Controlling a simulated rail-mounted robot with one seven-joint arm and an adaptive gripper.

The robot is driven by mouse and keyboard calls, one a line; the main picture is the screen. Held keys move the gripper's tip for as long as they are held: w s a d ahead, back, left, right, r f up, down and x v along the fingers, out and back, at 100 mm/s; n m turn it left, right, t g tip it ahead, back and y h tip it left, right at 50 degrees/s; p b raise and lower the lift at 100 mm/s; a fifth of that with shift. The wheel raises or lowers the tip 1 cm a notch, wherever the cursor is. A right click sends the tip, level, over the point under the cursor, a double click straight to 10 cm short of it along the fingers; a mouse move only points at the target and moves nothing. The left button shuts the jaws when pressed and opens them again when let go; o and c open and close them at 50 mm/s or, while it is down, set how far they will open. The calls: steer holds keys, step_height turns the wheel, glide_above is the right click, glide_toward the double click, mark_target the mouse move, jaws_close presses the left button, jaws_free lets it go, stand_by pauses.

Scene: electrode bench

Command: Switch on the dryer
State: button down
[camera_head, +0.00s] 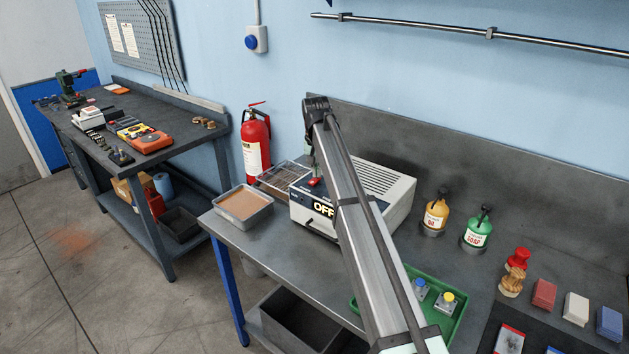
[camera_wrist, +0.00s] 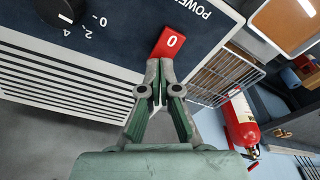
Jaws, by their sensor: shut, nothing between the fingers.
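In the head view my gripper (camera_head: 315,180) is over the dryer's front part, and my arm hides part of the dryer.
A black knob (camera_wrist: 62,10) sits on the same panel. A metal tray (camera_head: 243,224) of brown grains and a wire rack (camera_head: 283,176) are left of the dryer. A red extinguisher (camera_head: 256,150) stands behind them. Yellow (camera_head: 435,215) and green (camera_head: 477,232) bottles stand to the right.

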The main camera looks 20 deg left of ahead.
steer(key=shift+f, duration=0.55)
steer(key=shift+r, duration=0.1)
stand_by(0.3)
